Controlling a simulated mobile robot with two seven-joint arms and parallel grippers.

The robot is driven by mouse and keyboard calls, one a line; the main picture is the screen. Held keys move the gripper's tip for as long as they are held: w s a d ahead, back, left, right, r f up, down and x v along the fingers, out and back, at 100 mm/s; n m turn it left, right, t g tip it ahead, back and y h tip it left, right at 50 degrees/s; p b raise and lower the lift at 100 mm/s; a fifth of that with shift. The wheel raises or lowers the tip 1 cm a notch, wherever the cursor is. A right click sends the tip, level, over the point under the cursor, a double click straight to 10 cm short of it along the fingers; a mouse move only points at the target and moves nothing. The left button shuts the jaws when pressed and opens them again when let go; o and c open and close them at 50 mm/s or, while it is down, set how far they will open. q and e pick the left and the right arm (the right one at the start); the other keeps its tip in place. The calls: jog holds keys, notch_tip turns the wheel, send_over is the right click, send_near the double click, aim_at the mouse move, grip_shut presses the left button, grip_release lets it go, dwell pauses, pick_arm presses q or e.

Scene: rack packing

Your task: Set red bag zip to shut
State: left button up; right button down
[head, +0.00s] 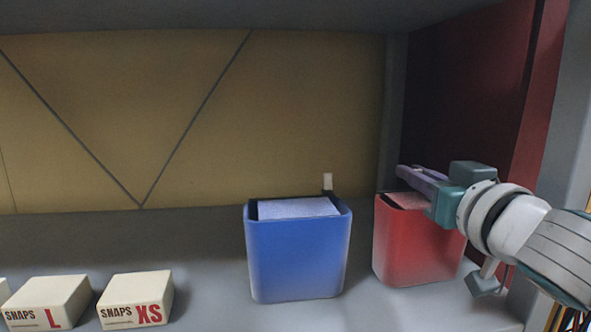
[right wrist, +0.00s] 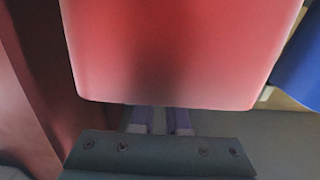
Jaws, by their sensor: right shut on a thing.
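The red bag (head: 415,245) stands upright on the shelf at the right, with a paler red panel showing in its top opening. My right gripper (head: 408,172) reaches in from the right over the top back edge of the bag. Its purple fingers are shut on the red bag zip, which the fingers hide. In the right wrist view the red bag (right wrist: 180,50) fills the upper middle. The fingers of my right gripper (right wrist: 160,118) run beneath its edge there, their tips hidden. My left gripper is not in view.
A blue bag (head: 297,255) with a white tab (head: 327,182) at its back edge stands just left of the red one. Two white SNAPS boxes, L (head: 47,303) and XS (head: 136,300), sit front left. A dark red side wall (head: 470,80) and grey post close the right.

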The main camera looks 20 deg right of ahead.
jog(key=c, duration=0.9)
grip_release()
jog(key=v, duration=1)
